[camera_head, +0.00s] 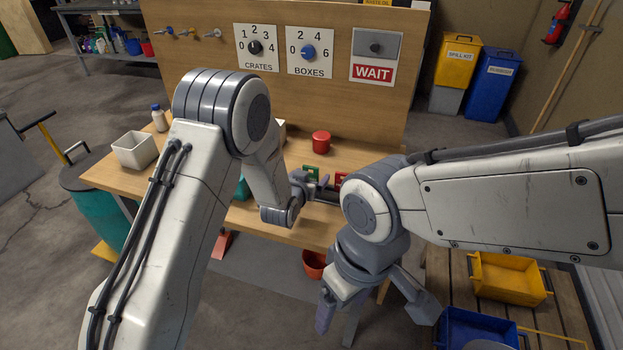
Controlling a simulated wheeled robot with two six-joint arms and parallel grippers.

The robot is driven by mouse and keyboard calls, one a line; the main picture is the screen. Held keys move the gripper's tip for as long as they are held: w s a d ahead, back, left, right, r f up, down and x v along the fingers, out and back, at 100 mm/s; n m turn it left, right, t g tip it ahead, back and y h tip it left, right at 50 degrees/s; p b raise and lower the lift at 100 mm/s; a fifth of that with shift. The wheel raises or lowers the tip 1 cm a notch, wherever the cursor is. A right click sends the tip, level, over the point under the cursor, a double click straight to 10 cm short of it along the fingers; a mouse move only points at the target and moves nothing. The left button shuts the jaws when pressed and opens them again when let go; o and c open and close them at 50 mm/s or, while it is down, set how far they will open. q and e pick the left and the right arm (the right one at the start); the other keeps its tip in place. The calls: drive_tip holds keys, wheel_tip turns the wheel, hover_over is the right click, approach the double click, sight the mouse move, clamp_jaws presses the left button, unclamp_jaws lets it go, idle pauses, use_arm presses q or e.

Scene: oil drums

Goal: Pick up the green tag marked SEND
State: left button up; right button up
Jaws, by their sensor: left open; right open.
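A small green piece (312,172), likely the green tag, stands on the wooden workbench (225,215) below the panel, partly hidden by my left gripper. Its marking is too small to read. A red piece (341,179) stands just to its right, partly covered by my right arm. My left gripper (313,188) is open over the bench, in front of the green piece; I cannot tell if they touch. My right gripper (372,300) is open and empty, pointing down in front of the bench edge.
A red can (321,142), a white bin (135,150) and a small bottle (159,118) stand on the bench. The upright panel holds dials and a WAIT sign (373,72). Yellow (510,278) and blue (477,326) crates lie at lower right.

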use_arm(q)
drive_tip(key=c, duration=1.4)
